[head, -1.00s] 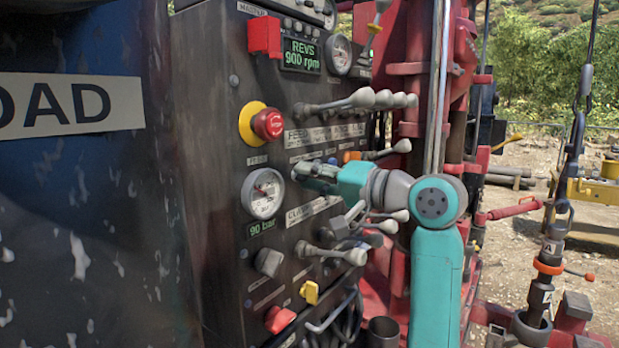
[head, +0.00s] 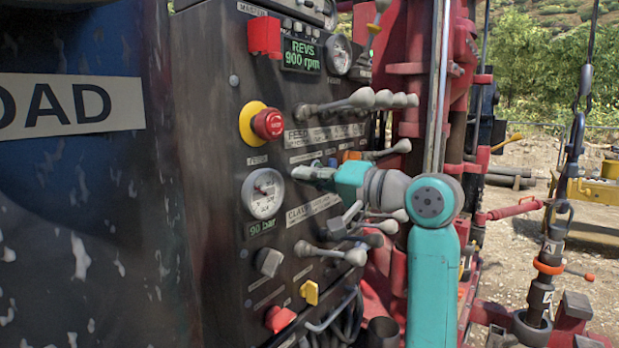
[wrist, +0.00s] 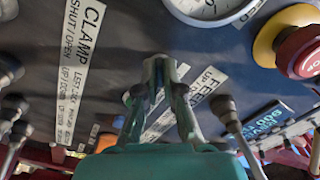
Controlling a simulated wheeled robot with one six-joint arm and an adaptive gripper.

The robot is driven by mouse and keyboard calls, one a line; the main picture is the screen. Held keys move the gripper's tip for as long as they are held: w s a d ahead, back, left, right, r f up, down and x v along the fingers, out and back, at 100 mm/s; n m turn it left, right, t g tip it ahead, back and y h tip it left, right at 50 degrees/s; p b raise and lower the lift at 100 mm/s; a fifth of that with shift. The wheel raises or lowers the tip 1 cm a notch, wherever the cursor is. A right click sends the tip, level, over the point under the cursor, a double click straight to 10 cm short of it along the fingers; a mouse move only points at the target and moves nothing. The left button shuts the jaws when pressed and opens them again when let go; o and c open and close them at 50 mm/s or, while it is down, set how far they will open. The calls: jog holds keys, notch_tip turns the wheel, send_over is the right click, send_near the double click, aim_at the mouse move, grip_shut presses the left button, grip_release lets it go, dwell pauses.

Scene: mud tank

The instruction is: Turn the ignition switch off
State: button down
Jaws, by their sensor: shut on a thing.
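My gripper (head: 303,172) points at the dark control panel (head: 225,180) in the head view, just right of the round pressure gauge. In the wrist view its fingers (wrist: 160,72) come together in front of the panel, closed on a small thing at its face. The fingers mostly hide that thing, and I cannot tell what it is. I cannot identify the ignition switch for sure. A yellow switch (head: 310,292) and a red knob (head: 280,318) sit low on the panel. The revs display (head: 301,55) reads 900 rpm.
A red emergency stop button (head: 267,124) on a yellow base sits above the gauge (head: 263,193). Levers (head: 365,98) stick out above my gripper, and more levers (head: 345,255) below it. The red mast (head: 407,110) stands behind my arm.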

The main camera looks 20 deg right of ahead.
jog(key=n, duration=1.1)
dwell(0.3)
jog(key=shift+n, duration=0.3)
jog(key=shift+f, duration=0.1)
jog(key=c, duration=1.3)
grip_release()
jog(key=v, duration=1.2)
